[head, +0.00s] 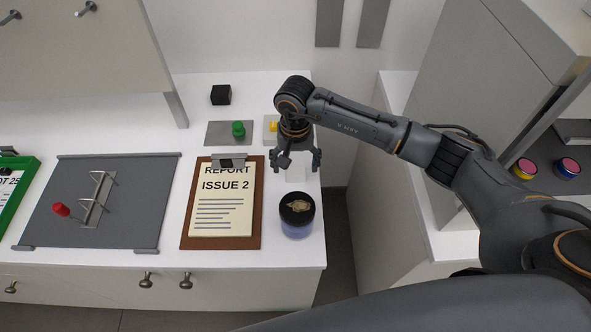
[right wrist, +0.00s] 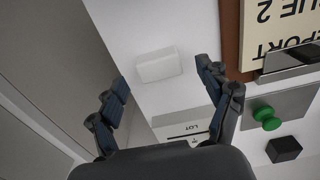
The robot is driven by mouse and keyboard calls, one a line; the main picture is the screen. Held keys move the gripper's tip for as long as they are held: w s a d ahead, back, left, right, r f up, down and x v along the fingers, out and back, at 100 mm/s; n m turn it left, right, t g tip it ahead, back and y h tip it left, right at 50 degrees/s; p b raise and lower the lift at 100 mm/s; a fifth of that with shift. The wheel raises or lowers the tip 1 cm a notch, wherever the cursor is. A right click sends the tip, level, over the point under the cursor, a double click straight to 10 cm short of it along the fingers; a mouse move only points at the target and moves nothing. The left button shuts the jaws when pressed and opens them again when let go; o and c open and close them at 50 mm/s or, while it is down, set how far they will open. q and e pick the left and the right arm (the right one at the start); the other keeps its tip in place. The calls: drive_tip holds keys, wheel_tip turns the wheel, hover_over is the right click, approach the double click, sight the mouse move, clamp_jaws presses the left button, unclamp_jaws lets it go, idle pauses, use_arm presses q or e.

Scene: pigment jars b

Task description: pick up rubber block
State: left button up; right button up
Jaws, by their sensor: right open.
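A plain white block (head: 295,174) lies on the white counter near its right edge. It also shows in the right wrist view (right wrist: 158,65). My right gripper (head: 299,160) is open above the white block and points down. In the right wrist view its fingers (right wrist: 162,76) are spread and empty, with the block between and beyond the tips. A black block (head: 221,95) sits at the back of the counter and also shows in the right wrist view (right wrist: 284,149). Their material cannot be told by look. My left gripper is not in view.
A brown clipboard (head: 187,232) lies to the left. The counter drops off to the right.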

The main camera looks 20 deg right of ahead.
sight(296, 171)
wheel_tip(296, 171, down, 2)
drive_tip(key=shift+f+p, duration=0.1)
drive_tip(key=shift+p, duration=0.3)
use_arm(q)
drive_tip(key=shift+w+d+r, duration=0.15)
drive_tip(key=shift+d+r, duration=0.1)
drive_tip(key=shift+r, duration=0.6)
use_arm(e)
drive_tip(key=shift+f, duration=0.45)
drive_tip(key=shift+c, duration=0.5)
drive_tip(key=c, duration=1.2)
drive_tip(key=shift+o, duration=0.2)
drive_tip(key=shift+r, duration=0.25)
